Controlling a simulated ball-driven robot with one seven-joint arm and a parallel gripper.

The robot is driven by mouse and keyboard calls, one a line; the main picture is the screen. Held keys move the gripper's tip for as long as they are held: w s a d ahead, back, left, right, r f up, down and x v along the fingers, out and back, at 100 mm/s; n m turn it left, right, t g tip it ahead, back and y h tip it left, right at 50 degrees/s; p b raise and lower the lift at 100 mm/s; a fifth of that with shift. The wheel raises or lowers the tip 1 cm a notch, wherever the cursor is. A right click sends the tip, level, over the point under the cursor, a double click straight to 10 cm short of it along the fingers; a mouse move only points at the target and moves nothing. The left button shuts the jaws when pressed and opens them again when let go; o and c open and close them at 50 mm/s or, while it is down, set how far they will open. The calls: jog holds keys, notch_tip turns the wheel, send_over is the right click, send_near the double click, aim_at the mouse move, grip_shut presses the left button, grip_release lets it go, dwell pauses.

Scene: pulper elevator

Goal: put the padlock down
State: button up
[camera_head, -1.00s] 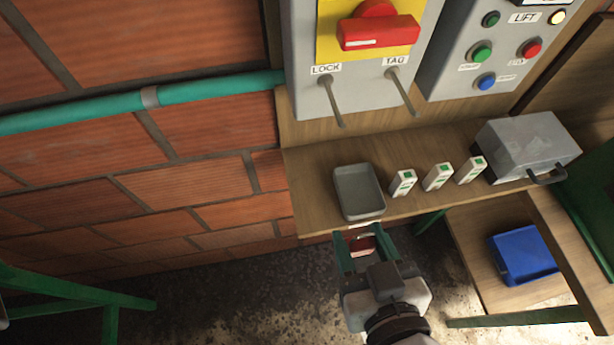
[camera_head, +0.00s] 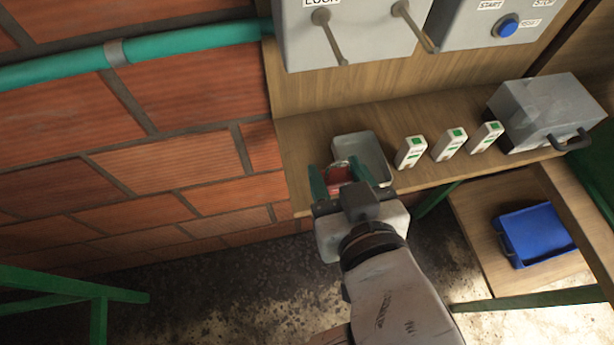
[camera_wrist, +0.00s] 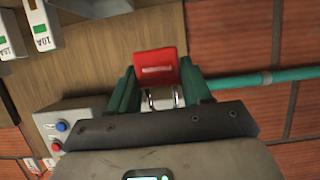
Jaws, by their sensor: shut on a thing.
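The red padlock (camera_head: 339,174) is between the green fingers of my gripper (camera_head: 337,177). In the wrist view the padlock (camera_wrist: 157,63) shows its red body, with the metal shackle toward my palm, and my gripper (camera_wrist: 160,82) is shut on it. In the head view the gripper and padlock overlap the front left part of a grey tray (camera_head: 372,150) on the shelf. I cannot tell how high the padlock is above the tray or whether they touch.
Several white-and-green fuse blocks (camera_head: 449,145) stand right of the tray on the wooden shelf (camera_head: 300,140). A grey metal box (camera_head: 545,112) is farther right. Two metal pegs (camera_head: 330,36) jut from the panel above. A blue bin (camera_head: 537,234) sits lower right.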

jog(key=shift+p+x, duration=0.65)
jog(key=shift+x, duration=0.4)
jog(key=w+a+f, duration=0.1)
jog(key=f, duration=0.1)
jog(key=w+a+f, duration=0.1)
jog(key=w+f, duration=0.2)
jog(key=shift+a+f, duration=0.4)
jog(key=shift+w+a+f, duration=0.1)
jog(key=shift+w+f, duration=0.1)
jog(key=shift+f, duration=1.5)
jog(key=shift+f, duration=0.3)
jog(key=o, duration=1.1)
jog(key=shift+r, duration=0.1)
